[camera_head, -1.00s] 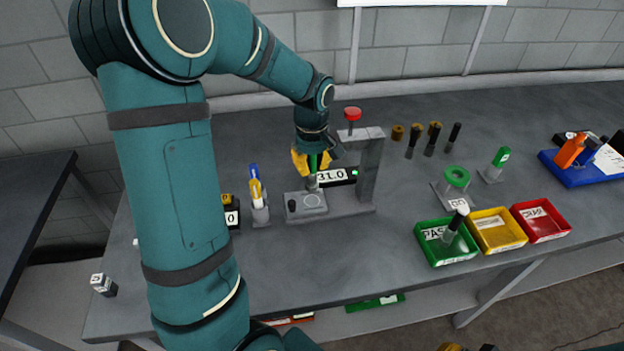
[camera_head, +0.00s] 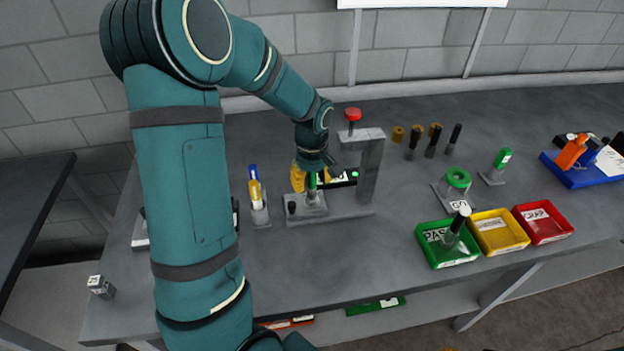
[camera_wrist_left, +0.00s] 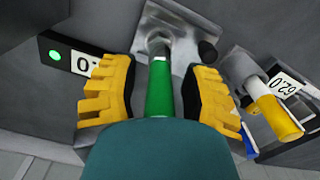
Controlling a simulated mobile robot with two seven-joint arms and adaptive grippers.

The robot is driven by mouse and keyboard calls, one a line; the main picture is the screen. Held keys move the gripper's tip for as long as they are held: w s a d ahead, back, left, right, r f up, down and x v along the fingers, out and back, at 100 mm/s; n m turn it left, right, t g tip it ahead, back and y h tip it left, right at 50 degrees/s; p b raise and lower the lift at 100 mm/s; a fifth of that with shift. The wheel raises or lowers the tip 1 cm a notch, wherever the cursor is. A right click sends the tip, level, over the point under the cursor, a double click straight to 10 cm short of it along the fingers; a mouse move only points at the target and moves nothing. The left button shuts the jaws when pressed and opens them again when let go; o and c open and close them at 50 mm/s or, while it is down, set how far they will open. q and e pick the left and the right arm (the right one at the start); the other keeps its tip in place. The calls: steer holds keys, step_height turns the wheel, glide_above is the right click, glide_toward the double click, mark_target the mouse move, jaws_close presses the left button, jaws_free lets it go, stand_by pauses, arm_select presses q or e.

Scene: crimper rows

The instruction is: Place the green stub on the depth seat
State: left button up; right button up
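The green stub (camera_head: 312,184) stands upright on the grey base of the press-like stand, its metal lower end at the round depth seat (camera_head: 315,209). In the left wrist view the green stub (camera_wrist_left: 160,90) runs down to the seat plate (camera_wrist_left: 180,22). My left gripper (camera_head: 312,180) is around the stub. In the wrist view its two yellow fingers (camera_wrist_left: 160,95) are spread, with a gap on each side of the stub. Only a yellow sliver at the bottom edge of the head view may be my right gripper; its fingers cannot be made out.
The stand's column (camera_head: 369,170) with a red knob (camera_head: 352,114) rises just right of the gripper. Green (camera_head: 447,257), yellow (camera_head: 483,250) and red (camera_head: 533,236) trays lie to the right. The front middle table is clear.

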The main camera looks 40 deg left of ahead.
arm_select(q)
steer(key=shift+r, duration=0.2)
step_height(320, 180, up, 12)
steer(key=shift+f+p, duration=0.1)
steer(key=shift+p, duration=0.95)
